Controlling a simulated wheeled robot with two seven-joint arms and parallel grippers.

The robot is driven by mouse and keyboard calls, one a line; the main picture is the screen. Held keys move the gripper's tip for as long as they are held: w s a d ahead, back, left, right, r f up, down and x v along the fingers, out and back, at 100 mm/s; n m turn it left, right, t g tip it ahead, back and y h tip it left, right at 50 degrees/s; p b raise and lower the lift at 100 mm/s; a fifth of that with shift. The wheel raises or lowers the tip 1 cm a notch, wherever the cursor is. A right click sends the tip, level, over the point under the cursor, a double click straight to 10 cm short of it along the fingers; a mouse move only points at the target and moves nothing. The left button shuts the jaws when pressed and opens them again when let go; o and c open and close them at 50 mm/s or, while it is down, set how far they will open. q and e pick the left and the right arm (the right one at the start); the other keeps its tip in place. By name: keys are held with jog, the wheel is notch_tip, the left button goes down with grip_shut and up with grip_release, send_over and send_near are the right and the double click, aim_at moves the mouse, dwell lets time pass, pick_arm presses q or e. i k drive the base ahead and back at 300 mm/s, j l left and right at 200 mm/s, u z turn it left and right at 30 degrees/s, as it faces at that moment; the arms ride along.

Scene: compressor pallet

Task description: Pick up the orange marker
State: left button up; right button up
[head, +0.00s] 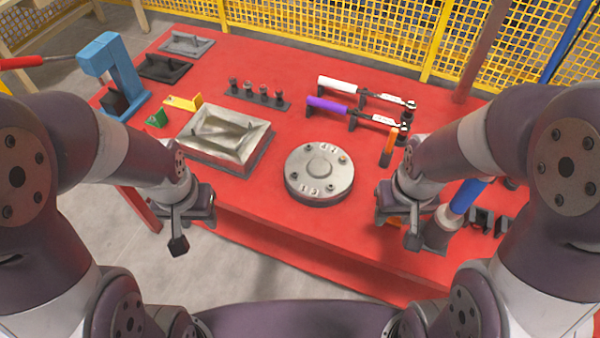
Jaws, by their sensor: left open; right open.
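An upright orange piece (388,146), which looks like the orange marker, stands on the right part of the red table, just behind my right wrist; its lower end is partly hidden. My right gripper (402,226) is open and hangs in front of it, nearer to me, apart from it in the picture. My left gripper (188,224) is open and empty, in front of the table's left front edge.
A round metal flange (320,170) sits mid-table between the arms. A metal tray (224,135) is left of it. Purple-handled (325,105) and white-handled (338,84) tools lie behind. A blue cylinder (468,195) stands right of the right gripper. A blue press (110,65) stands far left.

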aim_at(389, 145)
jog(key=l+z, duration=0.65)
jog(key=z, duration=0.2)
jog(key=i+l+z, duration=0.15)
jog(key=z, duration=0.25)
jog(key=l, duration=0.1)
